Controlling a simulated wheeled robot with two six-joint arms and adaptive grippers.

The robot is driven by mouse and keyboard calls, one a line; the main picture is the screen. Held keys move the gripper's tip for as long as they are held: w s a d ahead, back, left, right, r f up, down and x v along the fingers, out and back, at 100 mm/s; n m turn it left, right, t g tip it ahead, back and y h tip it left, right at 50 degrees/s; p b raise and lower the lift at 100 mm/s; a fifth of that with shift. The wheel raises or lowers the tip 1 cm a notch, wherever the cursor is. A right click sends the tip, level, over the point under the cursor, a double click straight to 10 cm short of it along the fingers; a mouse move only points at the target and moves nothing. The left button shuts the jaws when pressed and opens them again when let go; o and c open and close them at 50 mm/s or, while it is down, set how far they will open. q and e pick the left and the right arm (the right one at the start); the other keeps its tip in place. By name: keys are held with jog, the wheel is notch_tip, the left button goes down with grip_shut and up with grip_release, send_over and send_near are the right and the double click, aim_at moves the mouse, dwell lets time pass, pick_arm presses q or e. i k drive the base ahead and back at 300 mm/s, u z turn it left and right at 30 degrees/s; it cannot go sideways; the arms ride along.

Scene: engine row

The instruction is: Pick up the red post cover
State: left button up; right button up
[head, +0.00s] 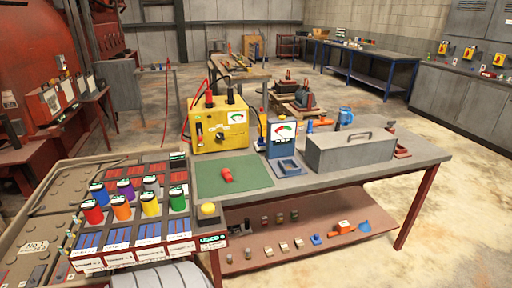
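A small red piece (227,174), which looks like the red post cover, lies on the green mat (258,181) on the workbench. It sits in front of the yellow meter box (208,142). It is too small to make out its exact shape. Nothing is touching it from above. Neither of my grippers shows in the head view.
A grey lidded box (350,153) and a blue meter (283,136) stand right of the mat. A rack with several coloured capped cylinders (121,208) is at the left front. Small parts lie on the lower shelf (262,262). Open floor (460,210) is at the right.

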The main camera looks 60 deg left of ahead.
aim_at(225, 172)
jog(key=u, duration=0.05)
jog(key=i, duration=1.6)
jog(key=u, duration=0.7)
jog(key=i, duration=1)
jog(key=u, duration=1.6)
jog(key=i, duration=0.8)
jog(key=u, duration=0.75)
